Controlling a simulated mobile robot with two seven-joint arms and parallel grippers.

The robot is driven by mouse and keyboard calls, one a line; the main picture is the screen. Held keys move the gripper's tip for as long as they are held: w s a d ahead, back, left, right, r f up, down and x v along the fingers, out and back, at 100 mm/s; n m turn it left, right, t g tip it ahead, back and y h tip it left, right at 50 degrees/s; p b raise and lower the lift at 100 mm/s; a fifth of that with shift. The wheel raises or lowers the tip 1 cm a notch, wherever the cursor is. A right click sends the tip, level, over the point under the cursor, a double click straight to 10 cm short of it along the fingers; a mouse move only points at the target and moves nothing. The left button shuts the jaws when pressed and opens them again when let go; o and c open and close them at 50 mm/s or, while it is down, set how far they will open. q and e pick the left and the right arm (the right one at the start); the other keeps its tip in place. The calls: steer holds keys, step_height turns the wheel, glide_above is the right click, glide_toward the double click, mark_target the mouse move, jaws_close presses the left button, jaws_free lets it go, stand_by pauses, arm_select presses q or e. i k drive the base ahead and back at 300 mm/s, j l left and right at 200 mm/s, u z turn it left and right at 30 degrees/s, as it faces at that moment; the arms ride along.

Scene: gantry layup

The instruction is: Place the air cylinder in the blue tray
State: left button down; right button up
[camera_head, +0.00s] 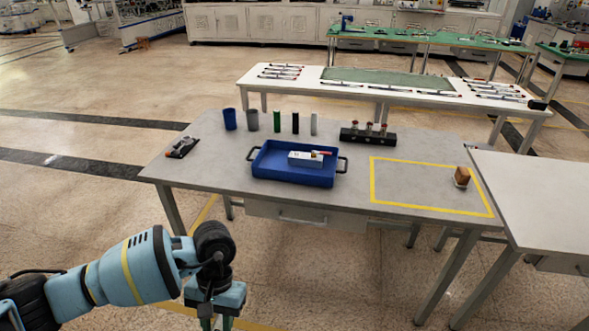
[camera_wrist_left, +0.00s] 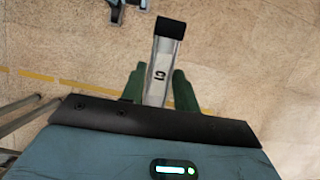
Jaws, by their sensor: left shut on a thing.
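The air cylinder (camera_wrist_left: 159,72), a silver body with a black end cap and the mark "C1", shows in the left wrist view. My left gripper (camera_wrist_left: 158,88) is shut on it, with a green finger on each side. Its lower part is hidden behind the gripper body. In the head view my left gripper (camera_head: 218,319) is low in front of the table, over the floor, and the cylinder cannot be made out there. The blue tray (camera_head: 290,178) stands on the grey table with dark handles at both ends. A white block with a red-orange part lies inside it. My right gripper is out of view.
Behind the tray stand a blue cup (camera_head: 230,119), a grey cup (camera_head: 252,120) and several slim upright cylinders. A black rack (camera_head: 368,138) is to their right. A dark device (camera_head: 183,147) lies at the left edge. A brown block (camera_head: 462,176) sits by the yellow outline (camera_head: 430,208).

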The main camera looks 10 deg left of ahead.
mark_target(290, 174)
steer(key=i+j, duration=0.2)
steer(key=i, duration=0.25)
steer(key=i+j, duration=0.25)
steer(key=i, duration=0.2)
